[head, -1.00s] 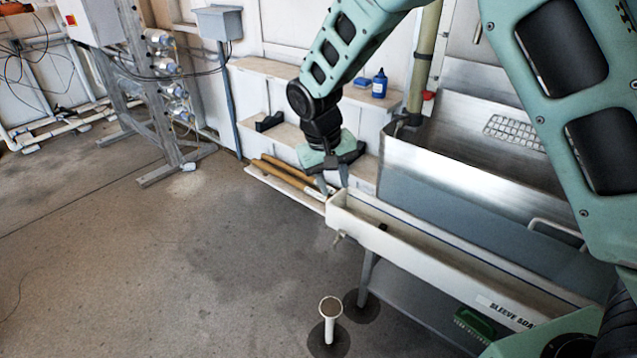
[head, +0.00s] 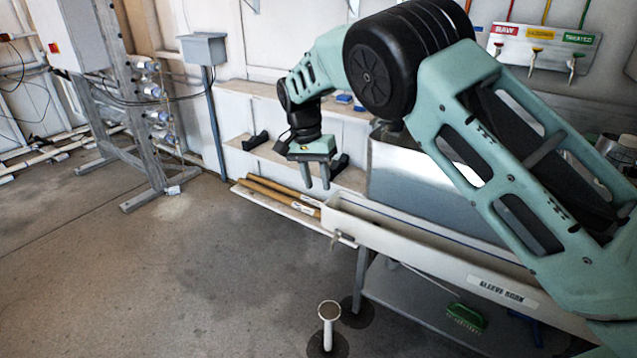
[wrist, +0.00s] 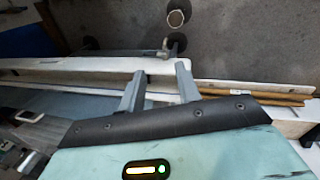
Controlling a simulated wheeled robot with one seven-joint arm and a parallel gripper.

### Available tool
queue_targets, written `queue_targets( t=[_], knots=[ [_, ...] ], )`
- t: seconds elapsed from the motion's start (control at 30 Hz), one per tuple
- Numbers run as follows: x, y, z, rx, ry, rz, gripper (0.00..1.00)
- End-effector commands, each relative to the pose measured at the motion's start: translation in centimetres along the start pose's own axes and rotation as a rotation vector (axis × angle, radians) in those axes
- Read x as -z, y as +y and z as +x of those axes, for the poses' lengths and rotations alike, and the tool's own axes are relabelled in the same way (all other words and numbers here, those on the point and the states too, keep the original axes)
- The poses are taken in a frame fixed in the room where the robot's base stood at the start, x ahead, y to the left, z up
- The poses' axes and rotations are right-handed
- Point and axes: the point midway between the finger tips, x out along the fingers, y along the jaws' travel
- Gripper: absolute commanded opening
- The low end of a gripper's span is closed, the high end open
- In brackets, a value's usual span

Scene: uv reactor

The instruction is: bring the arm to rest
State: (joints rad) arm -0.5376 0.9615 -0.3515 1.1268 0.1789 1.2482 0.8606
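My gripper (head: 317,185) hangs fingers-down from my bent arm, above the left end of the white trough. In the wrist view my gripper (wrist: 160,72) has its two grey fingers apart, with nothing between them. The long white trough (head: 400,233) carries a "SLEEVE SOAK" label (head: 502,291). Two brown tubes (head: 275,191) lie on a white shelf just left of the trough; they also show in the wrist view (wrist: 250,91). My gripper appears clear of both trough and tubes.
A white standpipe (head: 328,325) rises from the floor in front of the trough. A green brush (head: 466,318) lies below the trough. A steel sink (head: 395,175) stands behind it. A metal frame (head: 140,120) stands at left. The floor at left is open.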

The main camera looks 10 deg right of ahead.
Motion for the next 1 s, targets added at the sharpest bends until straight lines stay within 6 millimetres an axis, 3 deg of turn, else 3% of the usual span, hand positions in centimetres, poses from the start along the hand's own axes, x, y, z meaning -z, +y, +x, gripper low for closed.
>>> queue_targets(
  t=[0.3,0.47,0.57,0.77,1.0],
  knots=[
    [0.0,0.0,-0.1,0.001,-0.002,0.000,0.33],
    [-1.8,1.3,-2.4,0.039,-0.034,-0.062,0.33],
    [-4.9,3.1,-5.2,0.090,-0.069,-0.166,0.33],
    [-13.9,8.2,-10.8,0.201,-0.098,-0.470,0.33],
    [-25.0,17.0,-14.7,0.270,-0.028,-0.876,0.33]
  ],
)
